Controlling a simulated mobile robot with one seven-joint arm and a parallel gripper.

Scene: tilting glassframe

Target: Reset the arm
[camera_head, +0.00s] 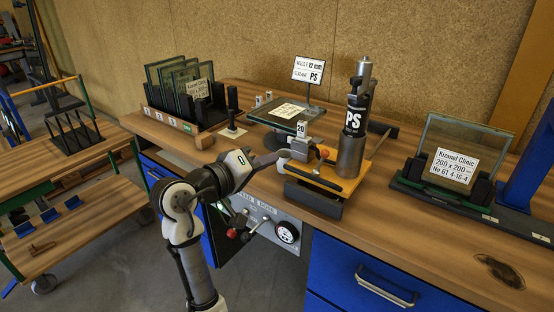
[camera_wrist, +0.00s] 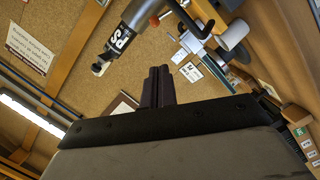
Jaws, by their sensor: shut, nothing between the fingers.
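My white and black arm rises from the lower left in the head view. My gripper (camera_head: 284,155) is at the bench's front edge, left of the orange clamp stand. In the wrist view my gripper's dark fingers (camera_wrist: 157,86) stand together in the middle, shut and empty. The grey cylinder marked PS (camera_head: 352,140) stands upright on the orange stand (camera_head: 330,180). It also shows tilted at the top of the wrist view (camera_wrist: 125,32).
A black rack of glass panes (camera_head: 187,105) stands at the back left. A glass pane with a Kizanel Clinic label (camera_head: 460,160) stands in a holder at right. A control panel (camera_head: 265,228) with levers and a dial is below the bench edge.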

